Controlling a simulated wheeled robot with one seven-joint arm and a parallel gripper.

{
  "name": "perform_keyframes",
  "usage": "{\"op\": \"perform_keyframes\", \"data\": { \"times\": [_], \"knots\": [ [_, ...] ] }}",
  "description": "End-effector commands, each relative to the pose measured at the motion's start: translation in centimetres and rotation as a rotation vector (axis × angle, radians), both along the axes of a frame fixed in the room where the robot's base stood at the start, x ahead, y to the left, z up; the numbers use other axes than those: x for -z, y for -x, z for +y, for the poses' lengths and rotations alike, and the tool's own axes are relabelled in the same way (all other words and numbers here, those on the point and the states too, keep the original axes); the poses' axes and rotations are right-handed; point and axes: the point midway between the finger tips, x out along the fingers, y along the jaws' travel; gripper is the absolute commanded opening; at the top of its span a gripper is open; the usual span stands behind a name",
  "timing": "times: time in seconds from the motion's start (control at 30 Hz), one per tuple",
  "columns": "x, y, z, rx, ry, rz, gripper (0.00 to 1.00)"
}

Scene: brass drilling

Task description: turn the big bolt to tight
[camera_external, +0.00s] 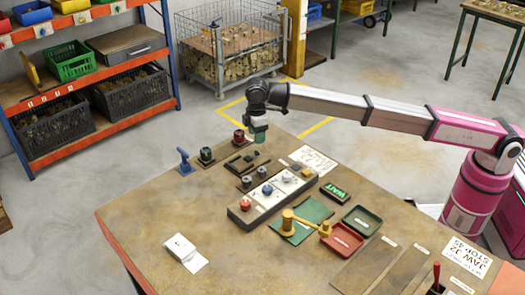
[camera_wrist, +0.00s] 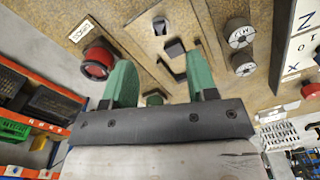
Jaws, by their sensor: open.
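My gripper (camera_external: 260,136) is above the table's far edge, pointing down. In the wrist view its two green fingers (camera_wrist: 162,72) are apart with nothing held between them. Beyond the fingertips, a dark block-like head (camera_wrist: 174,48) and a smaller dark head (camera_wrist: 159,25) stand on the brown surface beside a dark bracket (camera_wrist: 172,70). The larger head may be the big bolt, but I cannot tell for sure. Its tightness cannot be read.
A red knob (camera_wrist: 97,62) is left of the fingers; two grey cylinders (camera_wrist: 241,50) are right. On the table (camera_external: 150,215) are a knob panel (camera_external: 243,218), a brass mallet (camera_external: 288,222), a red tray (camera_external: 341,240) and a blue stand (camera_external: 184,162).

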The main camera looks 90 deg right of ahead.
Motion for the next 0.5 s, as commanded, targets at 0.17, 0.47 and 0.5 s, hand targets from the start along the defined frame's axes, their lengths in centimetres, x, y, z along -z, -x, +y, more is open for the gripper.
{"op": "perform_keyframes", "data": {
  "times": [0.17,0.47,0.5],
  "knots": [
    [3.4,0.1,0.0,0.000,0.000,0.001,0.53],
    [7.0,0.0,0.0,0.000,0.000,0.000,0.53],
    [7.3,0.0,0.0,0.000,0.000,-0.001,0.53]
  ]
}}
